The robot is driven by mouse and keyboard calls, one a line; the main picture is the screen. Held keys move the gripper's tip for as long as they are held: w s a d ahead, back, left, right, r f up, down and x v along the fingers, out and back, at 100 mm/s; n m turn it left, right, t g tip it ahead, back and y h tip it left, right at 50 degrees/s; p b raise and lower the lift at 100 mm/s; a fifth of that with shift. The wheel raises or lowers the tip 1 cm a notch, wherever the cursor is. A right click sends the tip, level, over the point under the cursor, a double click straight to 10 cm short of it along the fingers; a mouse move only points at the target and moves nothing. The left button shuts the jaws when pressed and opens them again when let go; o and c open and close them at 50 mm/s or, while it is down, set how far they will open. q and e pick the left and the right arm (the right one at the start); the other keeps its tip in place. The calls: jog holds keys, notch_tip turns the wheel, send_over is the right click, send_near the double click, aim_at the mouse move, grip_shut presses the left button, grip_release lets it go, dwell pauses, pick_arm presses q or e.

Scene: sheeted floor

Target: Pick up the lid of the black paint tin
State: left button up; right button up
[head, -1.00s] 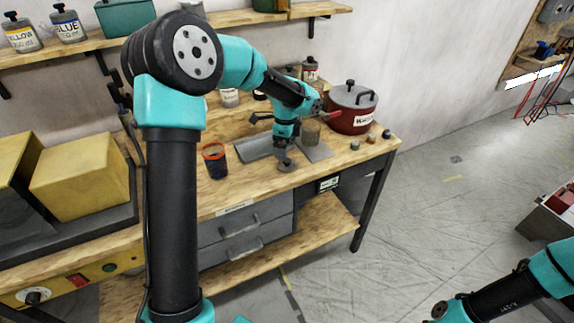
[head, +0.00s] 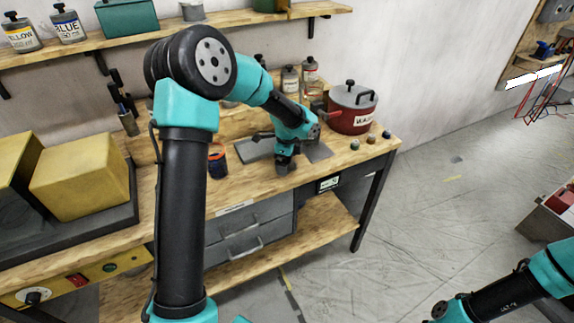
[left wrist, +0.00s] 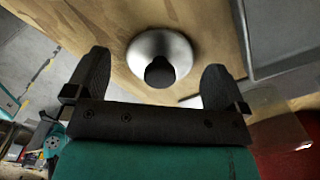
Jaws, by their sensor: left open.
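A round silver-grey lid with a black knob (left wrist: 160,50) lies on the wooden bench in the left wrist view. My left gripper (left wrist: 155,66) is open, with one finger on each side of the knob; I cannot tell whether they touch the lid. In the head view my left gripper (head: 284,168) points down at the bench front and mostly hides the lid. I cannot pick out the black paint tin for sure. My right arm enters at the lower right of the head view; its gripper is out of the picture.
Grey sheets (head: 318,152) lie behind. Yellow boxes (head: 82,178) are at the left. The bench edge is close in front.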

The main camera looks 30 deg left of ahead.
pick_arm(q)
jog(key=shift+f, duration=0.2)
dwell(0.3)
jog(key=c, duration=1)
jog(key=shift+r, duration=0.1)
jog(key=shift+r, duration=1.15)
jog(key=shift+s+d+r, duration=0.2)
jog(key=shift+s+r, duration=0.1)
jog(key=shift+r, duration=0.35)
jog(key=s+d, duration=0.2)
jog(key=s, duration=0.2)
jog(key=s+d+r, duration=0.1)
jog(key=s+d, duration=0.2)
jog(key=s, duration=0.1)
jog(key=s+d, duration=0.2)
jog(key=s, duration=0.3)
jog(key=shift+s+d+r, duration=0.1)
jog(key=shift+d+r, duration=0.05)
jog(key=shift+d, duration=0.15)
